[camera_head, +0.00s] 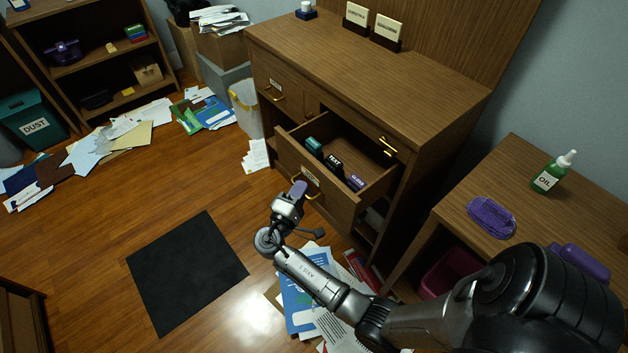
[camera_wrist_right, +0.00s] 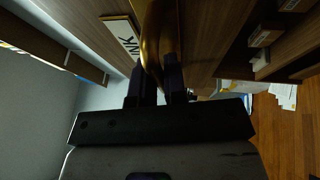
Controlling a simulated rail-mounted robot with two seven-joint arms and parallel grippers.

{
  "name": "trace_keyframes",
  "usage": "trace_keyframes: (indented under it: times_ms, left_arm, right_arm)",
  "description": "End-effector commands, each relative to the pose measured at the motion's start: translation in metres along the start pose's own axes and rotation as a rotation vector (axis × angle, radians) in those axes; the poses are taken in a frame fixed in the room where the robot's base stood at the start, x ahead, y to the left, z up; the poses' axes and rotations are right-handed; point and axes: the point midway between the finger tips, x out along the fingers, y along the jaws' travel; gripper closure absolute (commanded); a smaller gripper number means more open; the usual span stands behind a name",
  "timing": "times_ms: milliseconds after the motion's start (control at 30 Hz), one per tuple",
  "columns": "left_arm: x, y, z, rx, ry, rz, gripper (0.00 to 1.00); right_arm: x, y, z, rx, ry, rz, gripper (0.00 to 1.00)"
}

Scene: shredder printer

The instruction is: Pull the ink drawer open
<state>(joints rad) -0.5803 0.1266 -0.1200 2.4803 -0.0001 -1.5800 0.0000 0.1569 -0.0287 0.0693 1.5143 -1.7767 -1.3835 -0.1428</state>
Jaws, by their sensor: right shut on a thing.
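The ink drawer (camera_head: 338,202) of the brown wooden cabinet stands pulled out, and its inside is visible from above. It holds a teal item (camera_head: 314,145), a black item (camera_head: 334,163) and a purple item (camera_head: 356,182). A pale label sits on its front, and the right wrist view shows this label (camera_wrist_right: 122,36) reading "INK". My right gripper (camera_head: 299,188) is at the drawer front, shut on the curved gold handle (camera_wrist_right: 155,35). The handle passes between the dark fingers in the right wrist view. My left gripper is not in view.
A side table (camera_head: 520,235) at the right carries a green oil bottle (camera_head: 548,176) and a purple item (camera_head: 491,217). Papers (camera_head: 300,300) lie on the floor below the drawer. A black mat (camera_head: 187,270) lies left of my right arm, with bare floor around it.

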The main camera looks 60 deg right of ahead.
Motion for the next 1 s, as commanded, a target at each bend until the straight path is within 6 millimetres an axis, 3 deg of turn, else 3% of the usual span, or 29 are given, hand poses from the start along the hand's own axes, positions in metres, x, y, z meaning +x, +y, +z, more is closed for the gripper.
trace_keyframes:
  times_ms: [233, 667, 700, 933, 1000]
  left_arm:
    - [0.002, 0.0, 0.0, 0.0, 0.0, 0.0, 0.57]
    - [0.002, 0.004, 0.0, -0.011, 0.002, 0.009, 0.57]
    - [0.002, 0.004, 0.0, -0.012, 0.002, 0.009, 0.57]
    - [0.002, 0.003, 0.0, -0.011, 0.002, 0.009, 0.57]
    - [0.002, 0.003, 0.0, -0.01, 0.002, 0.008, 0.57]
  right_arm:
    - [-0.018, 0.004, -0.008, 0.002, 0.0, 0.0, 1.0]
    - [-0.021, 0.005, -0.009, 0.001, -0.001, 0.001, 1.0]
    - [-0.021, 0.005, -0.009, 0.001, -0.001, 0.001, 0.86]
    - [-0.021, 0.005, -0.009, 0.001, -0.001, 0.0, 0.64]
    - [-0.021, 0.005, -0.009, 0.001, -0.001, 0.0, 0.64]
